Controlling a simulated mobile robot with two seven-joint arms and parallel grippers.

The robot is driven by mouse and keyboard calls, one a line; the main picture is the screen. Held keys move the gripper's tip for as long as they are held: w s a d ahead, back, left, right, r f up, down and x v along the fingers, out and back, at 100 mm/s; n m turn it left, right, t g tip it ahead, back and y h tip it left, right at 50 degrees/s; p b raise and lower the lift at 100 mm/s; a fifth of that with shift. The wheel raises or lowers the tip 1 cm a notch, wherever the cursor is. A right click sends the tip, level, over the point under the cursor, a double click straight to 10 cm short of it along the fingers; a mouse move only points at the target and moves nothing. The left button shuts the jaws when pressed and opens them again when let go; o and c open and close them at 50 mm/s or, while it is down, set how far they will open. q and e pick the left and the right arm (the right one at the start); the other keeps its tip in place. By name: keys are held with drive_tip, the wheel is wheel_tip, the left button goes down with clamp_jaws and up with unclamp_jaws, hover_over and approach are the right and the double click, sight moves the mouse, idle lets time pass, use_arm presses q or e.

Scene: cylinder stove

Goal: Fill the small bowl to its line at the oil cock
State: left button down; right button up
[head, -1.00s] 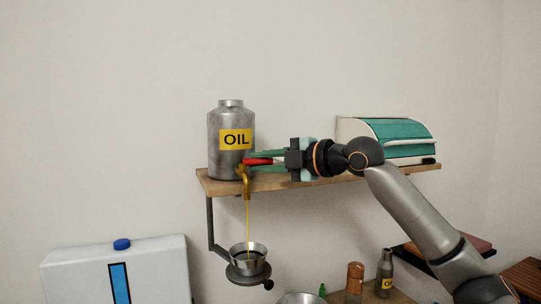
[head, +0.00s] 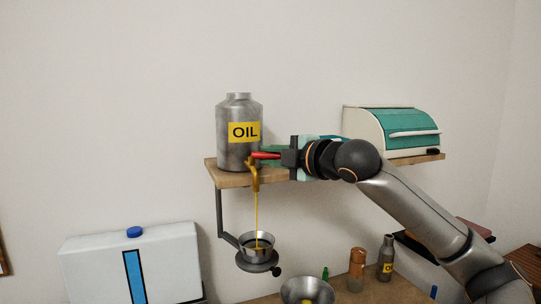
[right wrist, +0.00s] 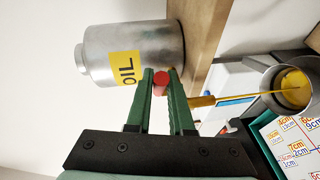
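The grey oil can (head: 239,135) with a yellow OIL label stands on the wooden shelf. Its brass cock (head: 253,178) hangs over the shelf's edge, with a red lever (head: 266,155). My right gripper (head: 268,151) is shut on the lever; the right wrist view shows the green fingers (right wrist: 161,77) on both sides of the red lever (right wrist: 160,88). A yellow oil stream runs from the cock into the small metal bowl (head: 246,247) below. In the right wrist view the bowl (right wrist: 267,84) holds yellow oil; I cannot make out its line. My left gripper is out of view.
The bowl sits on a round grey holder (head: 249,266) on a bracket below the shelf (head: 225,178). A green and cream bread box (head: 398,131) stands to the right. Below are a larger bowl (head: 297,292), several bottles and a white tank (head: 165,265).

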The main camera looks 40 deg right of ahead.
drive_tip(key=o, duration=0.4)
drive_tip(key=shift+o, duration=0.2)
drive_tip(key=s+r+b, duration=0.1)
drive_tip(key=s+b, duration=0.5)
drive_tip(key=s, duration=0.6)
drive_tip(key=shift+s+r, duration=0.25)
drive_tip(key=shift+r, duration=0.15)
drive_tip(key=shift+a, duration=0.1)
